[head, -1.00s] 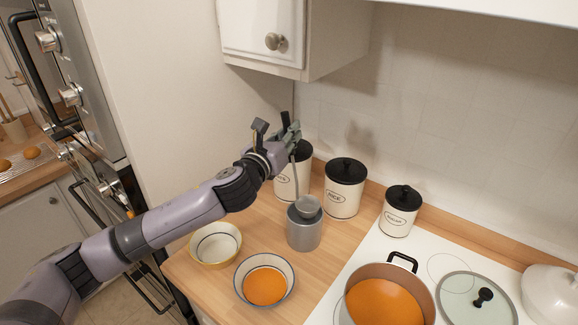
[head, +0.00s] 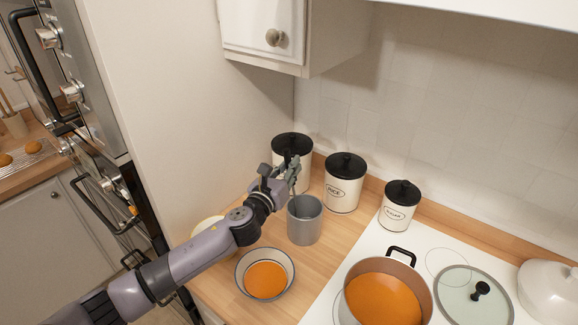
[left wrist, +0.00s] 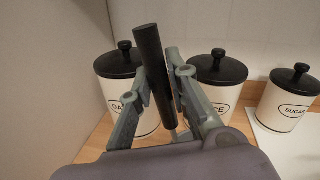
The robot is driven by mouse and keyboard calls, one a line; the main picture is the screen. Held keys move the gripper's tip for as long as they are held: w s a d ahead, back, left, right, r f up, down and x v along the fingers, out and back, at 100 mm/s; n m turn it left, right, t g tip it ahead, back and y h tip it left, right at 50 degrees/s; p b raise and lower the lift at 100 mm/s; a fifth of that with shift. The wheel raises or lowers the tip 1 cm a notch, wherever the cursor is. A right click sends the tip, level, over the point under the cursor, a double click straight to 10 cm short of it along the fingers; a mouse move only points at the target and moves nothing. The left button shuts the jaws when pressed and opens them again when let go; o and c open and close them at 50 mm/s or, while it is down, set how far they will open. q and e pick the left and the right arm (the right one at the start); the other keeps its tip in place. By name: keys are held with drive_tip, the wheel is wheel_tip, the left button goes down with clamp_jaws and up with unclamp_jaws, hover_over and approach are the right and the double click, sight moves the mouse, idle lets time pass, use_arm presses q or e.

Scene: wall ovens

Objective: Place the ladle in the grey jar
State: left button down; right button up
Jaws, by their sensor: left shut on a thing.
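The grey jar (head: 305,229) stands upright on the wooden counter. In the left wrist view my left gripper (left wrist: 160,78) is shut on the ladle, whose black handle (left wrist: 150,58) stands up between the fingers, slightly tilted. Part of its metal shaft (left wrist: 174,137) shows below. In the head view the ladle is mostly hidden by the gripper, and I cannot make out whether its bowl is inside the jar. My right gripper is not in view.
Black-lidded white canisters, including the rice one (head: 343,190) and the sugar one (head: 398,210), stand along the wall. A bowl of orange soup (head: 239,279) is in front of the jar. A pot (head: 426,302) and a glass lid (head: 458,284) lie right, on the stove.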

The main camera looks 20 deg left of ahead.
use_arm(q)
drive_tip(key=c, duration=1.5)
unclamp_jaws()
drive_tip(key=shift+f+b, duration=0.3)
drive_tip(key=shift+b, duration=0.1)
drive_tip(key=shift+s+a+f+b, duration=0.1)
drive_tip(key=shift+s+a+b, duration=0.7)
drive_tip(key=shift+s, duration=2.05)
drive_tip(key=shift+s+a+b, duration=0.25)
drive_tip(key=shift+s+b, duration=0.9)
drive_tip(key=shift+s, duration=1.7)
drive_tip(key=shift+s+a+f+b, duration=0.1)
drive_tip(key=shift+s+a+b, duration=0.7)
drive_tip(key=shift+s, duration=2.05)
drive_tip(key=shift+d, duration=0.25)
